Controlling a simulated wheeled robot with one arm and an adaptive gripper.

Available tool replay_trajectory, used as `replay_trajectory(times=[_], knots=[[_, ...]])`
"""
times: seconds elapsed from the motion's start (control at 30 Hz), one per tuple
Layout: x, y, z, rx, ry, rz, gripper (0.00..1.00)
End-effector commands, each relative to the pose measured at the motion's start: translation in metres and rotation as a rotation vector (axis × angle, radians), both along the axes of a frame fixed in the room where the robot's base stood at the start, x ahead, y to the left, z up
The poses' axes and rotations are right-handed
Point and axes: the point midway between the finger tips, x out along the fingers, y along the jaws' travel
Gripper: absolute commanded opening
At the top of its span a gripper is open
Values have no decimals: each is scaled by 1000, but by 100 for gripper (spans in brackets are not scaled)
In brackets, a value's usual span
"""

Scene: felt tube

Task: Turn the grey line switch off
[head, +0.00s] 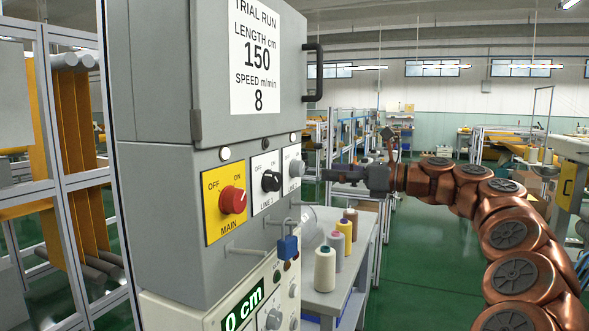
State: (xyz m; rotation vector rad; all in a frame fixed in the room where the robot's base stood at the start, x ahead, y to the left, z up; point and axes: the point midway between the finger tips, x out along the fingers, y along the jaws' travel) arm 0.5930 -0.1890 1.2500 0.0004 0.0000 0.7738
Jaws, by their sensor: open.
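The grey line switch (297,168) is a grey knob on a pale plate at the right end of the switch row on the grey control cabinet (160,200). I see it at a steep angle, so its pointer and setting cannot be read. My gripper (326,175) is open and empty, to the right of the grey switch. It points left, and a gap shows between its tips and the knob. My copper arm reaches in from the right.
Left of the grey switch are a black LINE 1 switch (270,181) and a red MAIN switch (232,200). Below hang a bar and a blue padlock (288,245). Thread cones (325,268) stand on a side table (350,285). Green floor (430,270) is clear in front of the arm.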

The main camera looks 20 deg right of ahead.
Motion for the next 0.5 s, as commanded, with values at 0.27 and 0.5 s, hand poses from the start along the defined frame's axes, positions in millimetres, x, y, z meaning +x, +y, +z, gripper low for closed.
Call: replay_trajectory(times=[0.27, 0.5], knots=[[18, 23, -1, 1, 2, 15, 68], [43, 48, -1, 0, 3, 13, 68]])
